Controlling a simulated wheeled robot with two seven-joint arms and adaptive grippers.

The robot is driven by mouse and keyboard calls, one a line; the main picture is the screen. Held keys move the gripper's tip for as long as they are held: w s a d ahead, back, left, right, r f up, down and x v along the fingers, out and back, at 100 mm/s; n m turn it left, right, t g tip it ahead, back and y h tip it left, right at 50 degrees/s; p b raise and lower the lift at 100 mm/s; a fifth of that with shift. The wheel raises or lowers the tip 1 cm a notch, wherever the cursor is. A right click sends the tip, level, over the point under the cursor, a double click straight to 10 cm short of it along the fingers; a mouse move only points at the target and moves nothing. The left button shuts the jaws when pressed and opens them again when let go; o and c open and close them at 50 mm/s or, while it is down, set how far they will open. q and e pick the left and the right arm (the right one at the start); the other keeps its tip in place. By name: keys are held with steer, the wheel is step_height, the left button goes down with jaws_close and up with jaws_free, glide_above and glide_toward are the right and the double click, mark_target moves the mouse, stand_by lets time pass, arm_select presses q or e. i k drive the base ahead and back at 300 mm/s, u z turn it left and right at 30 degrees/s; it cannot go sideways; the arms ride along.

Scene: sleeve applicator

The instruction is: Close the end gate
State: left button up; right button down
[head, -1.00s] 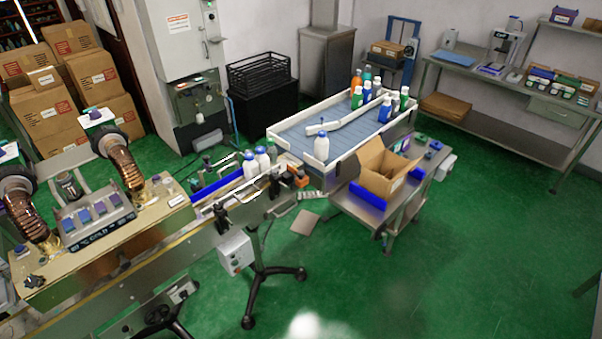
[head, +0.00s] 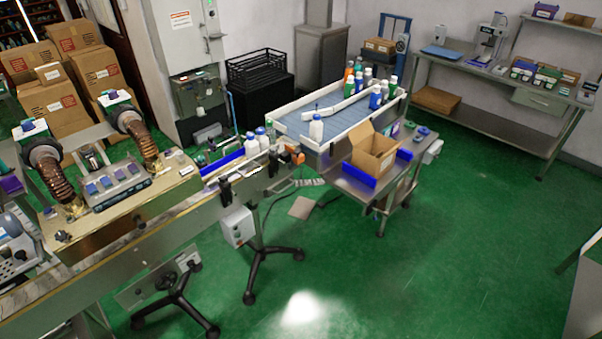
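The conveyor (head: 150,226) runs from the lower left to the middle of the head view. Small orange and black parts (head: 291,154) sit at that end, beside the accumulation table (head: 330,118). I cannot make out the end gate clearly there, nor whether it is open or shut. Neither of my grippers is in view.
An open cardboard box (head: 372,152) sits on a metal stand (head: 362,192) by the table. A grey control box (head: 237,228) and black wheeled feet (head: 250,296) stand below the conveyor. Green floor (head: 440,240) is clear at right. A workbench (head: 500,75) stands at the back right.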

mark_target(298, 157)
steer(key=u, duration=0.9)
steer(key=i, duration=0.7)
steer(key=z, duration=0.2)
